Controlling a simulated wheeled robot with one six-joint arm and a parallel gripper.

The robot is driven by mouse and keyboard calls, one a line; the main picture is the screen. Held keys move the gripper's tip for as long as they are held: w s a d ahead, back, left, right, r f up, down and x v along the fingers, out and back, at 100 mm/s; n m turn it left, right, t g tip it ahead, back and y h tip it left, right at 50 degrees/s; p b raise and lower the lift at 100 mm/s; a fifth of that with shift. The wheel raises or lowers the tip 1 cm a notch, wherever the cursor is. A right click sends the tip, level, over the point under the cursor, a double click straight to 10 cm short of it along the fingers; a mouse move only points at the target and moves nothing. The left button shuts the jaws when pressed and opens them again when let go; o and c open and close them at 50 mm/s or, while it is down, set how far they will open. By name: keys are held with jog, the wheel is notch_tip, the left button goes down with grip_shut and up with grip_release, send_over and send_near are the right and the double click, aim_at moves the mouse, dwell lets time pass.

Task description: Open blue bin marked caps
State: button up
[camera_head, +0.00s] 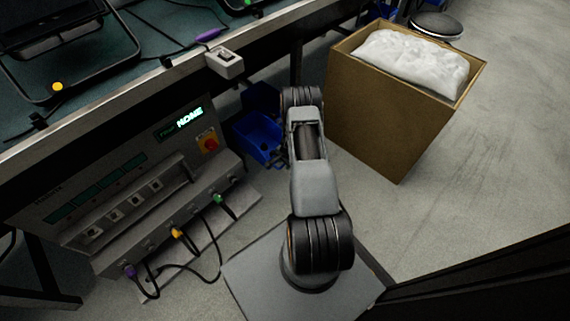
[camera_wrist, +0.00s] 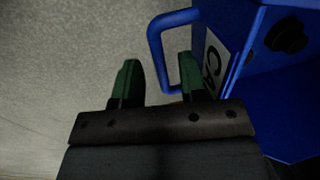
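The blue bin (camera_wrist: 285,125) fills the right side of the wrist view, with a white label (camera_wrist: 213,60) on its front that reads "CA" before it is cut off. A blue loop handle (camera_wrist: 155,48) sticks out from that front. My gripper (camera_wrist: 159,75) is open, its two green-tipped fingers apart. The right fingertip overlaps the handle's lower end in the picture; I cannot tell if they touch. Nothing is seen gripped. In the head view, blue bins (camera_head: 255,140) sit under the bench, left of my arm, which hides the gripper there.
A cardboard box (camera_head: 385,120) with a white bag (camera_head: 412,60) stands right of my arm. A grey control panel (camera_head: 125,190) with plugged cables is at left, under the bench (camera_head: 110,95). Open floor (camera_head: 500,150) lies at right. Dark round things (camera_wrist: 288,36) are in the bin.

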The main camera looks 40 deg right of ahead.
jog(key=shift+f, duration=0.15)
grip_shut()
dwell(0.4)
